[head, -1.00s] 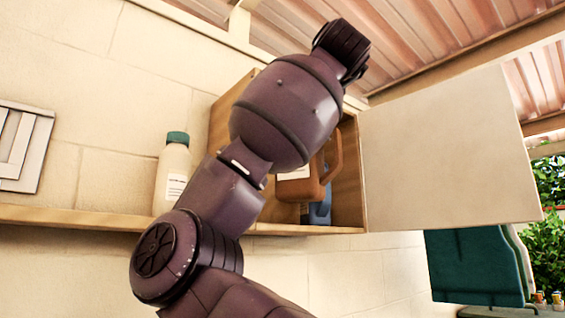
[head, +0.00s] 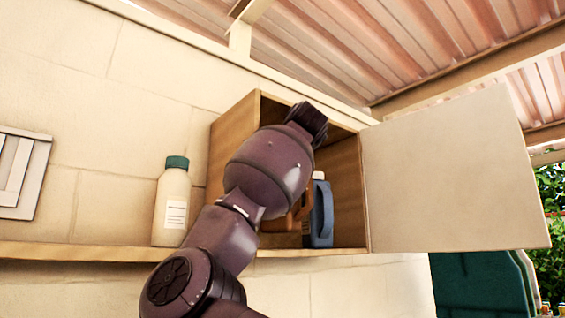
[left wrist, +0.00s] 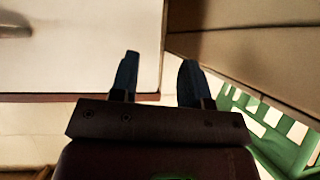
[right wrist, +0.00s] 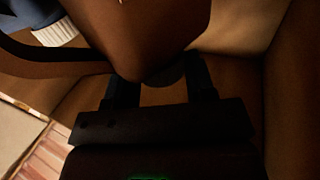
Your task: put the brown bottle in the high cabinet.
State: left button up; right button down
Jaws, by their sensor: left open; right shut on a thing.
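The brown bottle (head: 300,212) is inside the open high cabinet (head: 233,137), left of a blue jug and mostly hidden behind my right arm. In the right wrist view the brown bottle (right wrist: 140,28) fills the top, with its handle to the left. My right gripper (right wrist: 160,90) is shut on it, within the cabinet's wooden walls. I cannot tell whether the bottle touches the cabinet floor. My left gripper (left wrist: 157,76) is open and empty, in front of a pale surface.
The blue jug (head: 321,214) with a white cap stands at the cabinet's right side. The cabinet door (head: 455,170) is swung open to the right. A white bottle with a teal cap (head: 171,205) stands on the shelf (head: 80,251) left of the cabinet.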

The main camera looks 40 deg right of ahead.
jog(key=shift+f, duration=1.6)
jog(key=shift+f, duration=0.15)
jog(key=shift+c, duration=2.4)
grip_release()
jog(key=b+v, duration=0.3)
jog(key=v, duration=0.9)
